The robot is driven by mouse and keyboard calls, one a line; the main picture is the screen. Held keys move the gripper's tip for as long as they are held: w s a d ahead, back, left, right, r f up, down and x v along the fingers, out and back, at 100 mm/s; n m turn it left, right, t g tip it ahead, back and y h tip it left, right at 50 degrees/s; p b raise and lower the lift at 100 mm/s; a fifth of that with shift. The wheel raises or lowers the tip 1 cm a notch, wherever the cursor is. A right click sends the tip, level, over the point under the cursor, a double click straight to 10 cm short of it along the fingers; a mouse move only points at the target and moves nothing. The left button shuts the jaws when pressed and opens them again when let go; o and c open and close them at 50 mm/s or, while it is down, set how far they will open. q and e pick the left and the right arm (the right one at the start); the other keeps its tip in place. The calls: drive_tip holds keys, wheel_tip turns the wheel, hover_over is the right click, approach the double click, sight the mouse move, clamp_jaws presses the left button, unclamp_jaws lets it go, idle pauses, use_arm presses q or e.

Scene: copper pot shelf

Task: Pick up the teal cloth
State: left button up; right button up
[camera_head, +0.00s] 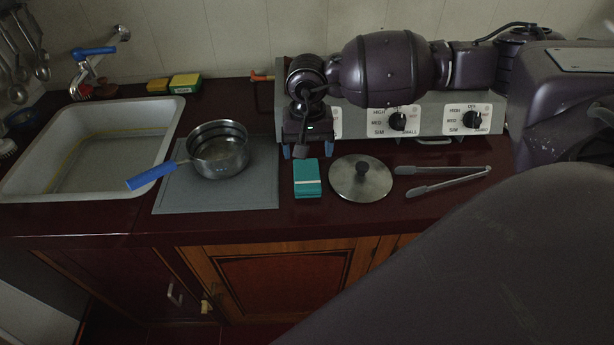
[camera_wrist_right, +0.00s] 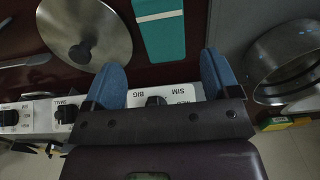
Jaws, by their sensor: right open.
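The teal cloth (camera_head: 307,178) lies folded on the dark red counter, with a pale stripe across it. It stands between the grey mat and the round metal lid. My right gripper (camera_head: 301,152) is just behind the cloth, pointing down, in front of the stove. In the right wrist view the cloth (camera_wrist_right: 160,30) shows at the top, ahead of the blue fingertips. The right gripper (camera_wrist_right: 163,80) is open with nothing between its fingers. It is apart from the cloth in that view. My left gripper is not in view.
A saucepan (camera_head: 219,150) with a blue handle stands on the grey mat (camera_head: 245,195) to the left. The metal lid (camera_head: 360,179) and tongs (camera_head: 445,180) lie to the right. The stove front (camera_head: 435,120) is behind. A sink (camera_head: 50,180) is at far left.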

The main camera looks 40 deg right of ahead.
sight(307, 178)
wheel_tip(307, 178, down, 10)
drive_tip(key=shift+f, duration=0.2)
idle(0.4)
drive_tip(key=shift+c, duration=0.2)
drive_tip(key=c, duration=0.7)
drive_tip(key=shift+o, duration=0.2)
drive_tip(key=shift+r, duration=0.15)
wheel_tip(307, 178, up, 20)
